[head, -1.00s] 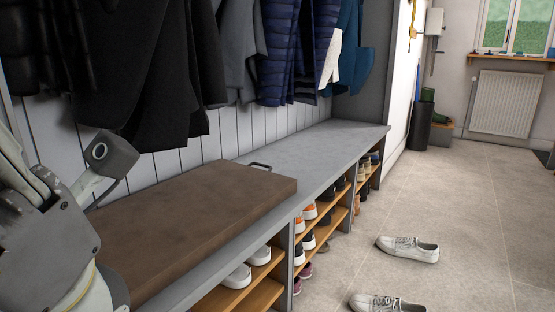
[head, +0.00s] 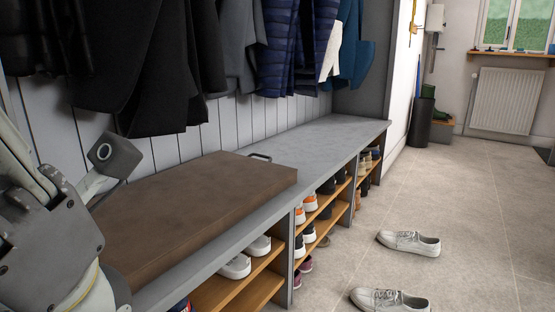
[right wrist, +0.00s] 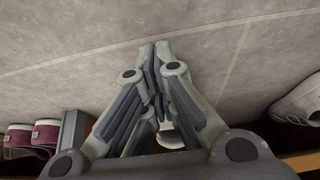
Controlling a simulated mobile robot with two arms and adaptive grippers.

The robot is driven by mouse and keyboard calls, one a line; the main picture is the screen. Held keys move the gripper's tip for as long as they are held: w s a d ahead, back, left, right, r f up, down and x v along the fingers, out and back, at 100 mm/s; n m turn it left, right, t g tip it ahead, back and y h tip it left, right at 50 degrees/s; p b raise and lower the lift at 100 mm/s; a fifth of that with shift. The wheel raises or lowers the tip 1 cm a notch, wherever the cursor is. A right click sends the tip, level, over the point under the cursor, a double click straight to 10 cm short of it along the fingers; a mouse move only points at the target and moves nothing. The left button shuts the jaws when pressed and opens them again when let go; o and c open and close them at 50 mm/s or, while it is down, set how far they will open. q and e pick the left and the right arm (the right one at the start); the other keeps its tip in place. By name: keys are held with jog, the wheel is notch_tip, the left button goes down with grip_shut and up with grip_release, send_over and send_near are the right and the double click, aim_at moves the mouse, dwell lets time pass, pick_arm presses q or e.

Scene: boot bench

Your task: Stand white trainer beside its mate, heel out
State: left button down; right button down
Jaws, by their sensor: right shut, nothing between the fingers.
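Two white trainers stand side by side on the upper wooden shelf of the bench's near cubby in the head view, one nearer (head: 235,267) and its mate farther along (head: 259,246). Their rounded ends face out; I cannot tell heel from toe. My right gripper (right wrist: 158,50) is shut and empty over the floor in the right wrist view and is out of the head view. A white shoe (right wrist: 300,102) shows at that view's right edge, and a small white patch shows between my finger links. Part of my left gripper (head: 75,205) shows at the left; its fingertips are not clear.
A brown cushion (head: 190,200) covers the near bench top. Pink shoes (right wrist: 35,135) stand beyond a grey divider (right wrist: 75,130). Coats hang above. Open floor lies to the right.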

jog(key=shift+w+a+b, duration=0.6)
jog(key=shift+a+b, duration=0.1)
jog(key=shift+a, duration=0.2)
jog(key=shift+w+a+b, duration=0.6)
jog(key=shift+a+b, duration=0.05)
jog(key=shift+a, duration=0.25)
jog(key=w+a+b, duration=0.2)
jog(key=a+b, duration=0.1)
jog(key=shift+f, duration=0.1)
jog(key=shift+w+a, duration=0.15)
jog(key=shift+a, duration=0.05)
jog(key=s+d+r+p, duration=0.1)
jog(key=p, duration=0.2)
jog(key=s+d+r+p, duration=0.1)
jog(key=d+r+p, duration=0.1)
jog(key=p, duration=0.2)
jog(key=shift+s+d, duration=0.1)
jog(key=shift+d, duration=0.05)
jog(key=s+d+r+p, duration=0.1)
jog(key=d+p, duration=0.1)
jog(key=p, duration=0.1)
jog(key=shift+s+r, duration=0.15)
jog(key=shift+r, duration=0.05)
